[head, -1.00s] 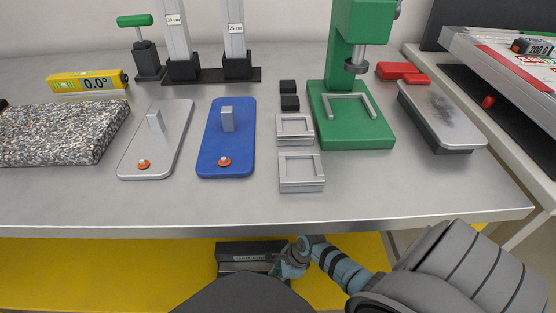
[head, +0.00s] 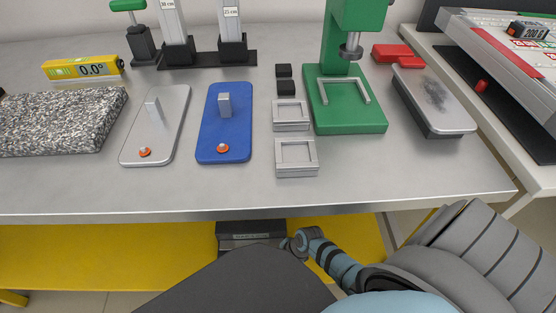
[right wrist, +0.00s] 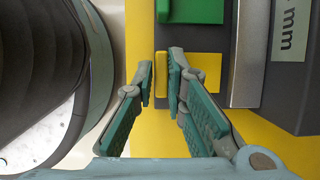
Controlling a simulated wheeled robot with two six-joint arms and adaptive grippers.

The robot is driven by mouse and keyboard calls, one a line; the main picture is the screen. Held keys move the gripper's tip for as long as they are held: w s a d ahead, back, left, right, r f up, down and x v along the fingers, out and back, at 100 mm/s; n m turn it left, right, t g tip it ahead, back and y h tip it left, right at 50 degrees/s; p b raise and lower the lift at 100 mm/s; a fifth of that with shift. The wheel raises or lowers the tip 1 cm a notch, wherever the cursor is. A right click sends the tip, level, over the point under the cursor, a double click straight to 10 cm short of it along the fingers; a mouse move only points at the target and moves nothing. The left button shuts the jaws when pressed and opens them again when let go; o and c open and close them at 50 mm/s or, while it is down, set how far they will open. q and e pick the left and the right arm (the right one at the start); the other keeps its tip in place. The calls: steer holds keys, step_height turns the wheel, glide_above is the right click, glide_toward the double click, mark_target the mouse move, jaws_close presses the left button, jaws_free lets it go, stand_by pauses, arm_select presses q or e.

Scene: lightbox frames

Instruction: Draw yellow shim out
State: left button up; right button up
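The yellow shim (right wrist: 205,70) lies in a dark box (right wrist: 222,125) in the right wrist view. Its raised end lip is toward the left side of the box. A green shim (right wrist: 192,10) lies beside it. My right gripper (right wrist: 161,60) is open, with one green-padded finger on each side of the lip. Small gaps seem to show between the lip and the fingers. In the head view the box (head: 250,229) sits below the workbench, with my right arm reaching to it; the fingertips are hidden there. My left gripper is not in view.
The grey workbench (head: 360,185) overhangs the box. A yellow surface (head: 100,250) lies below it. On the bench stand a green press (head: 350,113), a blue plate (head: 225,130), a grey plate (head: 155,130) and a granite block (head: 60,122).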

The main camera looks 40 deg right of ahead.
steer(key=shift+o, duration=0.3)
steer(key=shift+s, duration=0.15)
steer(key=shift+d+r, duration=0.15)
steer(key=shift+r, duration=0.25)
steer(key=v, duration=1.1)
steer(key=shift+s, duration=0.15)
